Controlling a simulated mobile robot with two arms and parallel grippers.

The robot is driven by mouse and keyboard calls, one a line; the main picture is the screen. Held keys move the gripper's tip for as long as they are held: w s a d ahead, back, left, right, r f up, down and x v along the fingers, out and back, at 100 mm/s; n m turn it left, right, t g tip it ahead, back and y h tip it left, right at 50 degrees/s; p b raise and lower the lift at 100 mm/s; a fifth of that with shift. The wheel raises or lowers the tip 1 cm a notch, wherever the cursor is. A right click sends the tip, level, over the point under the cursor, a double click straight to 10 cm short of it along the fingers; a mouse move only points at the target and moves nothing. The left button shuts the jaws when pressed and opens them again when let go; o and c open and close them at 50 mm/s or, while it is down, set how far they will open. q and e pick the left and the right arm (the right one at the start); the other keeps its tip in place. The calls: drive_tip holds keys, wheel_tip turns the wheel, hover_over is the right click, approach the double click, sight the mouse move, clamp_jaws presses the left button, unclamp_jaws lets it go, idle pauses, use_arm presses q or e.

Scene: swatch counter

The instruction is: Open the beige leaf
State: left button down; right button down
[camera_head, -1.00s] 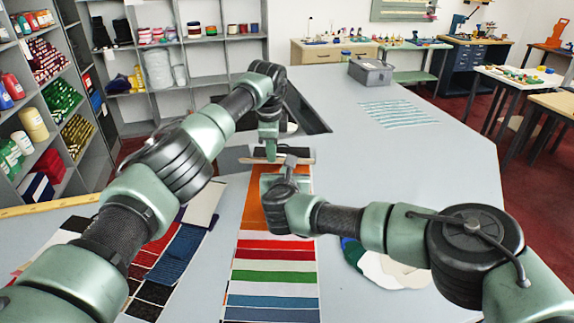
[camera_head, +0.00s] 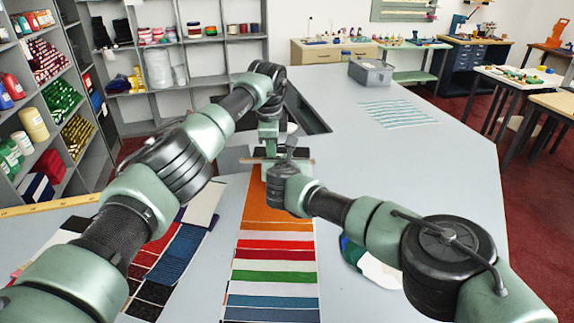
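A long swatch strip (camera_head: 276,264) runs away from me down the middle of the counter, with orange, red, white, green and blue bands. I cannot tell whether this is the beige leaf. My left gripper (camera_head: 268,150) points down at that far end; its fingertips are hidden. My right gripper (camera_head: 284,168) reaches the same place from the near side, above the orange band, its fingers mostly hidden by its own wrist. I cannot see whether either holds anything.
Dark, red and blue swatches (camera_head: 172,255) and a pale off-white card (camera_head: 203,204) lie left of the strip. Green, blue and white pieces (camera_head: 370,265) lie right, partly under my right arm. A grey bin (camera_head: 371,72) and striped cloth (camera_head: 397,113) lie farther back.

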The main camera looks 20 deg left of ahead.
use_arm(q)
drive_tip(key=shift+a, duration=0.1)
use_arm(e)
drive_tip(key=shift+w+r, duration=0.15)
drive_tip(key=shift+r, duration=0.05)
